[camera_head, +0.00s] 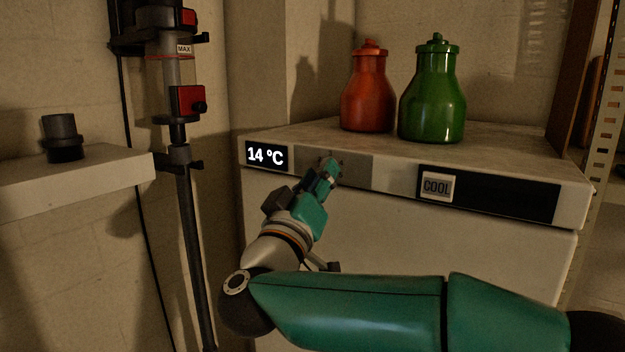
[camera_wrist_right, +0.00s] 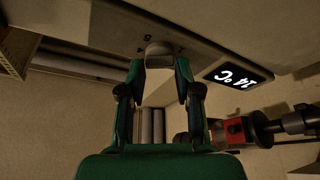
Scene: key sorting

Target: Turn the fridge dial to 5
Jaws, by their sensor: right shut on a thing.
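The white fridge (camera_head: 400,240) has a grey dial panel (camera_head: 357,165) on its front top strip, beside a display (camera_head: 266,156) reading 14 °C. My right gripper (camera_head: 330,168) is at this panel, shut on the dial. In the right wrist view the pale dial knob (camera_wrist_right: 159,54) sits between the fingertips of my right gripper (camera_wrist_right: 160,68). The display (camera_wrist_right: 238,76) shows upside down there. Small marks stand around the knob, too dim to read surely. In the head view the gripper hides the dial. My left gripper is not in view.
A red bottle (camera_head: 368,95) and a green bottle (camera_head: 433,95) stand on top of the fridge. A COOL slider (camera_head: 437,187) sits on a dark strip to the right. A pipe with red fittings (camera_head: 187,103) and a ledge (camera_head: 70,175) stand at left.

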